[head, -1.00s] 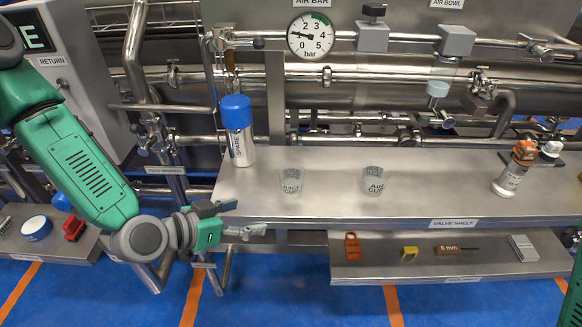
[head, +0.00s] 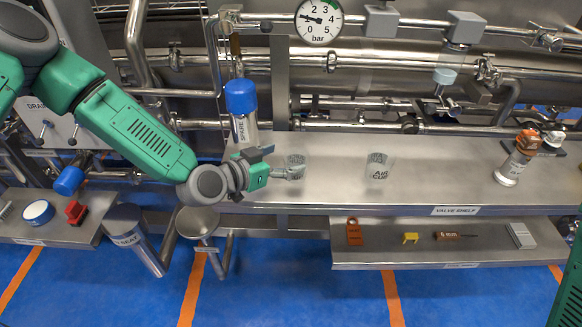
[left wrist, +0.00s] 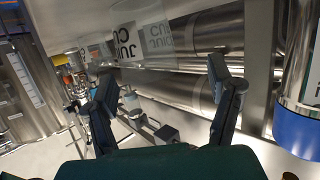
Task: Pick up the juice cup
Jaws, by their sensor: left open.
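The juice cup (head: 296,166) is a small clear cup with dark lettering, standing on the steel valve shelf (head: 430,190) near its left end. It also shows in the left wrist view (left wrist: 155,38), upside down, ahead of the gap between my fingers. My left gripper (head: 281,163) is open and empty, just left of the cup at about shelf height. One finger overlaps the cup's lower part in the head view; I cannot tell whether it touches. My left fingers also show in the left wrist view (left wrist: 161,68). My right gripper is out of view.
A blue-capped spare bottle (head: 241,98) stands close behind my left gripper. The clear air cup (head: 379,166) stands to the right, with bare shelf between. A lower shelf (head: 380,257) holds small tools.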

